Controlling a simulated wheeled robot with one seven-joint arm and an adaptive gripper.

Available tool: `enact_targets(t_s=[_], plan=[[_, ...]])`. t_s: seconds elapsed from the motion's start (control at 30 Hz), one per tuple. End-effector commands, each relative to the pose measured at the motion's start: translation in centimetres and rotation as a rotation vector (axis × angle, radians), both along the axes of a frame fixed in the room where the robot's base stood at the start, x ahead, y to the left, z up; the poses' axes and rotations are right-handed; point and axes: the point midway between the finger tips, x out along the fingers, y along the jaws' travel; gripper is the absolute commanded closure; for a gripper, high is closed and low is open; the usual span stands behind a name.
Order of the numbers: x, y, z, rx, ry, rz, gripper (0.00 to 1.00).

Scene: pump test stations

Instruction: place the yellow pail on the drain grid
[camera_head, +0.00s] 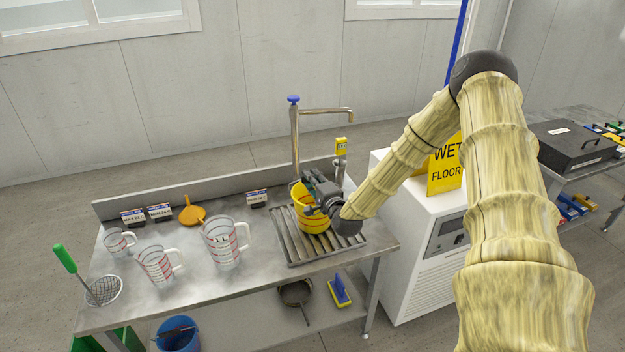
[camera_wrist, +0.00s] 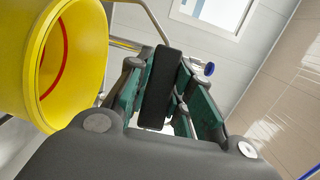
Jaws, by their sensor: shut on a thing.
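The yellow pail (camera_head: 312,222) is upright over the drain grid (camera_head: 290,250), a ribbed metal grate at the right end of the steel bench. I cannot tell whether its base touches the grid or hangs just above it.
A tap (camera_head: 296,140) with a blue knob stands behind the pail. Measuring jugs (camera_head: 222,245), an orange funnel (camera_head: 191,214) and a strainer (camera_head: 103,290) stand left on the bench. A white cabinet (camera_head: 415,270) with a yellow wet floor sign (camera_head: 445,172) is to the right.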

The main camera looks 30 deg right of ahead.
Motion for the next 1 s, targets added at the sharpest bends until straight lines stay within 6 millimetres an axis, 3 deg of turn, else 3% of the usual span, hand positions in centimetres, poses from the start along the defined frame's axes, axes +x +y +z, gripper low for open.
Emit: enact_targets(t_s=[0.03,0.13,0.53,0.67,1.0], plan=[[0.0,0.0,0.0,0.0,0.0,0.0,0.73],[0.0,0.0,0.0,0.0,0.0,0.0,0.57],[0.0,0.0,0.3,0.0,0.0,0.0,0.57],[-1.4,0.1,0.0,0.002,0.0,-0.001,0.57],[-7.2,0.9,0.0,0.003,-0.001,0.0,0.57]])
